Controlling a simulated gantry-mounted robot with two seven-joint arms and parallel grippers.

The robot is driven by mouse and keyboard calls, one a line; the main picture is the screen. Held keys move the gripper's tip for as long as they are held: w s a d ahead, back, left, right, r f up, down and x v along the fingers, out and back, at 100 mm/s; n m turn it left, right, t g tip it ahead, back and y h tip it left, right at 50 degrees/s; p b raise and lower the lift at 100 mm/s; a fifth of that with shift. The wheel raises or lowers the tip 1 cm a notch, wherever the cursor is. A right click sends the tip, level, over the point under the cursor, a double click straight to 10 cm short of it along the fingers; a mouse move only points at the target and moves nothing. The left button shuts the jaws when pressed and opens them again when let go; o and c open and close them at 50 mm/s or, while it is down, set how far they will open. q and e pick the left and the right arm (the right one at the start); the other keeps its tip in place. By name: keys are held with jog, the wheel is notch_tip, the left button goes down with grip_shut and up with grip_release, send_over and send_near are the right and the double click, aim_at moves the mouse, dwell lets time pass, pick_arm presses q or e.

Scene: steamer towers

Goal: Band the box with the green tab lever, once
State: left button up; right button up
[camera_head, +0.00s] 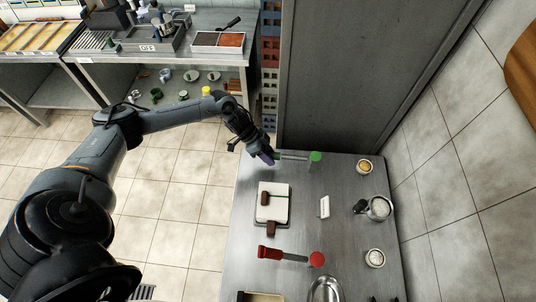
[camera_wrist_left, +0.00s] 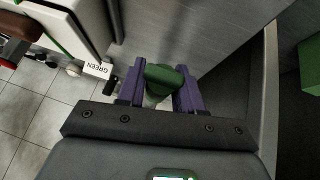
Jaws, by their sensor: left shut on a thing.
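The green tab lever (camera_wrist_left: 165,82) shows its green grip between my left gripper's purple fingers in the left wrist view. In the head view my left gripper (camera_head: 267,157) is at the left end of this lever's rod, and a green disc (camera_head: 315,157) is at the rod's right end. The left gripper is shut on the lever's grip. My right gripper is not in view.
A red lever (camera_head: 268,253) with a red disc (camera_head: 317,260) lies nearer the front. A label reading GREEN (camera_wrist_left: 97,68) is beside the gripper.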

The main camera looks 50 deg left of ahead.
pick_arm(q)
jog(key=shift+s+a+f, duration=0.1)
jog(key=shift+f, duration=0.15)
jog(key=o, duration=1)
jog(key=shift+o, duration=0.2)
jog(key=shift+r, duration=0.1)
jog(key=shift+r, duration=0.1)
jog(key=v, duration=1)
jog(key=shift+r, duration=0.25)
jog(key=shift+a, duration=0.1)
